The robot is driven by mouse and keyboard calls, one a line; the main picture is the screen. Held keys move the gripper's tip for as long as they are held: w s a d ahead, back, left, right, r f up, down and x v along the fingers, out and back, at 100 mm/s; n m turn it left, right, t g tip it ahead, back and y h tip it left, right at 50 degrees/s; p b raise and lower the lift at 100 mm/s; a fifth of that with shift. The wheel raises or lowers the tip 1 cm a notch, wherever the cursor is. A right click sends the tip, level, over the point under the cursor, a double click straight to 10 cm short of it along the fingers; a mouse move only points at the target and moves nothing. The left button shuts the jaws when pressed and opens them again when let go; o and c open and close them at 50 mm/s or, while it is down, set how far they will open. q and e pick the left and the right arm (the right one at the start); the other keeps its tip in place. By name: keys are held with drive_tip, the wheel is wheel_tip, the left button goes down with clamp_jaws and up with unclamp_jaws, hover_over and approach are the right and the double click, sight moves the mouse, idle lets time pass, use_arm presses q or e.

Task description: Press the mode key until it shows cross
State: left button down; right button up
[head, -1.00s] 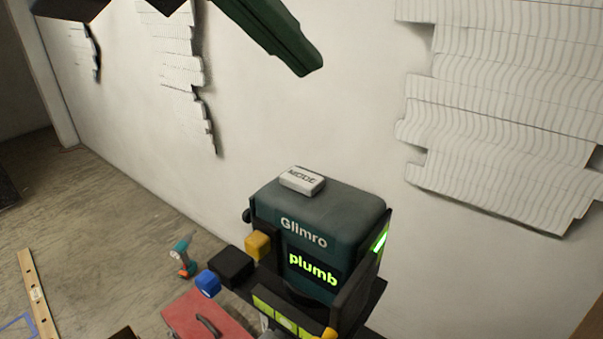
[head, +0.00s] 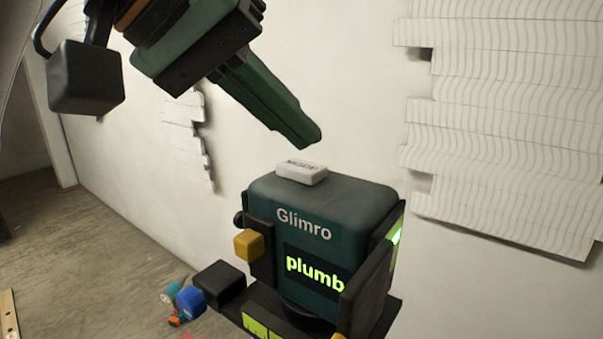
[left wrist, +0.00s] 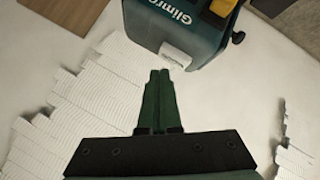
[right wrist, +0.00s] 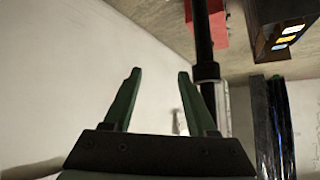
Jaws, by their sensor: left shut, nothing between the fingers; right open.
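The dark green Glimro device (head: 335,225) stands right of centre in the head view. Its display (head: 314,272) reads "plumb" in bright green letters. The white mode key (head: 302,173) sits raised on top of the device; it also shows in the left wrist view (left wrist: 176,55). My left gripper (head: 308,140) is shut and empty, with its fingertips above the key and apart from it. In the left wrist view the closed fingertips (left wrist: 159,72) point toward the key. My right gripper (right wrist: 157,75) is open and empty, away from the device, in the right wrist view.
White wavy wall reliefs (head: 500,130) cover the wall at right, with a smaller one (head: 187,135) at left. A drill (head: 172,298) lies on the floor. A red case (right wrist: 208,25) shows in the right wrist view.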

drive_tip(key=shift+s+f, duration=0.25)
drive_tip(key=shift+s, duration=0.05)
idle(0.9)
drive_tip(key=shift+w+r, duration=0.1)
drive_tip(key=shift+w, duration=0.1)
idle(0.4)
use_arm(q)
drive_tip(key=shift+f, duration=0.45)
use_arm(e)
drive_tip(key=shift+w, duration=0.1)
use_arm(q)
drive_tip(key=shift+f, duration=0.2)
use_arm(e)
drive_tip(key=shift+s+f, duration=0.25)
drive_tip(key=shift+f, duration=0.05)
use_arm(q)
drive_tip(key=shift+f+b, duration=0.25)
drive_tip(key=shift+b, duration=0.15)
use_arm(e)
drive_tip(key=shift+f, duration=0.15)
drive_tip(key=shift+w, duration=0.1)
use_arm(q)
drive_tip(key=shift+r+p, duration=0.7)
drive_tip(key=shift+p, duration=0.05)
drive_tip(key=shift+r, duration=0.25)
use_arm(e)
wheel_tip(320, 180, up, 2)
drive_tip(key=shift+w+r, duration=0.15)
